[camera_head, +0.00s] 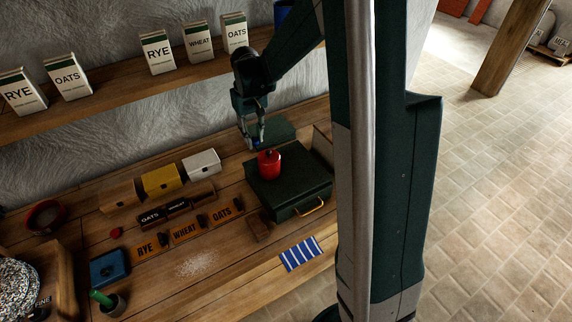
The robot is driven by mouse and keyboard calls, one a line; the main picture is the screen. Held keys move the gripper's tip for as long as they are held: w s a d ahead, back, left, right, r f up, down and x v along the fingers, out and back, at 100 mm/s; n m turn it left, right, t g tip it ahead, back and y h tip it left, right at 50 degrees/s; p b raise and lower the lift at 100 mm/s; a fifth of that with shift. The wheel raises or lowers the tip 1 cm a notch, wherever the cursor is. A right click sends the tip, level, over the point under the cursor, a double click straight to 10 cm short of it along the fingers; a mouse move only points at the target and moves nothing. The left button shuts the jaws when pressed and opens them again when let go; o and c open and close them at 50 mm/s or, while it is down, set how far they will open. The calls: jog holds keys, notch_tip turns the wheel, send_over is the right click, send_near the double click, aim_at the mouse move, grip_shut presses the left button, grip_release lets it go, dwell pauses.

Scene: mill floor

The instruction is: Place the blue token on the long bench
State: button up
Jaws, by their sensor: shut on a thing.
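The long bench (225,272) is the wooden worktop along the rough wall, crowded at its back and left. My gripper (254,143) hangs pointing down above the bench's back right part, by the dark green case (290,192) and just behind a red weight-like object (268,163). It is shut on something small. A bit of blue (260,131) shows at the fingers, which fits the blue token, but its outline is too small to make out. No other blue token shows on the bench.
A red disc (116,232), blue box (108,267), labelled blocks (187,230), small bins (162,180) and a striped cloth (301,253) occupy the bench. A shelf (110,112) with cartons overhangs the back. Bare wood shows at front centre, partly dusted white.

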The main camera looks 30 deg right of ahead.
jog(key=s+d+r+p, duration=0.2)
jog(key=s+d+r, duration=0.1)
jog(key=d, duration=0.1)
jog(key=n+p, duration=0.2)
jog(key=n, duration=0.1)
send_over(288, 184)
jog(key=shift+w+r, duration=0.1)
jog(key=shift+r, duration=0.1)
jog(key=shift+f, duration=2.95)
jog(key=shift+f, duration=2.05)
jog(key=shift+f, duration=0.15)
